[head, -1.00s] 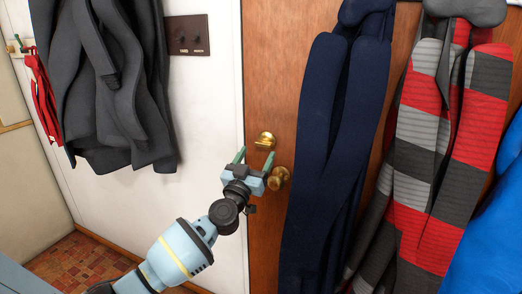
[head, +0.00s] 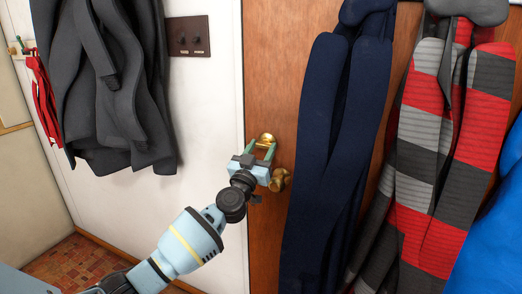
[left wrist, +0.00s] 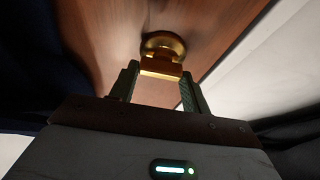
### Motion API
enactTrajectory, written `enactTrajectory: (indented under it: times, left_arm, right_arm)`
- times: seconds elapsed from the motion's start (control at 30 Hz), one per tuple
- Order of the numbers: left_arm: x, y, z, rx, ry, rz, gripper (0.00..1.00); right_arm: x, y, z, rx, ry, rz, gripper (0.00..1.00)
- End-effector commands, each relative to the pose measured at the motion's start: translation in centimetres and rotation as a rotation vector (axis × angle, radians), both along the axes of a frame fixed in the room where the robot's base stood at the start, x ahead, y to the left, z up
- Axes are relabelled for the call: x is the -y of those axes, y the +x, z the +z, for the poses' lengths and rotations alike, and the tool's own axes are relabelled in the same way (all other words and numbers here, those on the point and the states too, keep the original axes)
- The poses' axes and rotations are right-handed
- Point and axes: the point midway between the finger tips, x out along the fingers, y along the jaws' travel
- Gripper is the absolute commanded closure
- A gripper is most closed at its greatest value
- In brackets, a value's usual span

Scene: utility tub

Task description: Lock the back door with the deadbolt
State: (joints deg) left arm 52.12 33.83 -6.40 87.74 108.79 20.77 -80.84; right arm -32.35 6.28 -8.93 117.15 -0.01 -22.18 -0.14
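The brown wooden back door (head: 265,70) fills the middle of the head view. The brass deadbolt (head: 267,138) is on it near its left edge, above a brass door knob (head: 280,180). My left gripper (head: 260,149) is just below the deadbolt, fingers pointing up at it. In the left wrist view, the brass deadbolt (left wrist: 162,50) with its thumb-turn lies ahead, between the lines of the two green fingertips (left wrist: 158,83). The fingers are open, with a gap between them; whether they touch the thumb-turn I cannot tell. My right gripper is not in view.
A navy scarf or garment (head: 335,130) hangs on the door just right of the knob. A red, grey and black striped one (head: 430,140) hangs further right. A dark coat (head: 105,90) and switch plate (head: 188,36) are on the white wall at left.

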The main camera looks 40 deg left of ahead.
Motion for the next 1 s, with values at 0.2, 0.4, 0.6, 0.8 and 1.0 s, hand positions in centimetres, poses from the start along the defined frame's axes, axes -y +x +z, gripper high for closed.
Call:
enactTrajectory:
  times: [0.2,0.4,0.6,0.8,1.0]
  left_arm:
    - [0.0,0.0,0.0,0.002,-0.005,0.0,0.76]
    - [0.1,0.0,0.2,0.016,-0.053,0.0,0.76]
    - [0.1,0.0,0.6,0.056,-0.172,0.0,0.76]
    - [0.3,0.1,0.9,0.112,-0.345,-0.002,0.76]
    - [0.3,0.1,1.0,0.171,-0.527,-0.002,0.76]
  right_arm:
    - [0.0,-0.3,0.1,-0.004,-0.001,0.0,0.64]
    - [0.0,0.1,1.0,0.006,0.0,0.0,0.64]
    - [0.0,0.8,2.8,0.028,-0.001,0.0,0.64]
    - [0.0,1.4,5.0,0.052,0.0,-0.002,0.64]
    - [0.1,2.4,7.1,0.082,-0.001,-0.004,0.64]
